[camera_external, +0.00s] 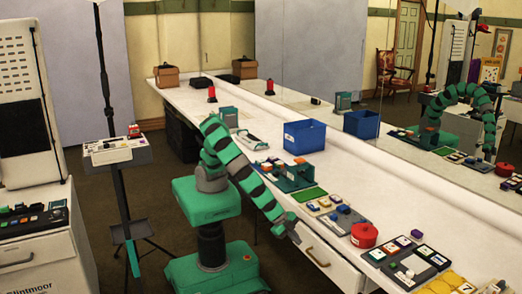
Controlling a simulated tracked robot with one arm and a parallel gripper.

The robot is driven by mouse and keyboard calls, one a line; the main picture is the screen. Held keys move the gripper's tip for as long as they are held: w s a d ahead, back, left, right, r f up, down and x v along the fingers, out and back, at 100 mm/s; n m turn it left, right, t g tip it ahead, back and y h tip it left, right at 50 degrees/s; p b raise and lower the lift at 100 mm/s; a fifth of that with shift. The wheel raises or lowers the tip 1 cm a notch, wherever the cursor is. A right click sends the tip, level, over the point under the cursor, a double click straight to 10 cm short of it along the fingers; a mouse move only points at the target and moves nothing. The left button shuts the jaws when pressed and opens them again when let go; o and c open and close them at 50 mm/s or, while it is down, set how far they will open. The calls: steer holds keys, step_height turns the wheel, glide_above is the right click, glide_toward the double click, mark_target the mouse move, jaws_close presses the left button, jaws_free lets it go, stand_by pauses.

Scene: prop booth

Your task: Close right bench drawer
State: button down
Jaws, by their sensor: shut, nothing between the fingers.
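The right bench drawer (338,268) is in the white bench's front, at the lower middle of the external view. It has a white front with a metal bar handle (317,258). I cannot tell how far it stands out from the bench. My gripper (294,237) is shut and empty, at the drawer's left end, just above and left of the handle. Whether it touches the drawer front cannot be told. My green arm reaches down to it from the left.
The long white bench (235,105) carries a blue bin (304,136), a red round pot (364,235) and several coloured blocks and panels. A mirror (420,120) behind it reflects my arm. A stand with a console (115,150) is at left. Dark floor is open between.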

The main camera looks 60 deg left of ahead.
steer(key=v, duration=0.6)
steer(key=m+t+y+b, duration=0.2)
steer(key=m+t+y, duration=0.3)
steer(key=m+t, duration=1.05)
glide_toward(302, 233)
steer(key=w+r+m+g+b, duration=0.1)
steer(key=w, duration=0.1)
steer(key=w+m+g+b, duration=0.1)
steer(key=w, duration=0.1)
steer(key=w+r+m+g+b, duration=0.1)
steer(key=w, duration=0.1)
steer(key=shift+w+r+m+b, duration=0.15)
steer(key=shift+r+m+b, duration=0.15)
steer(key=shift+m+b, duration=0.05)
steer(key=shift+w, duration=0.1)
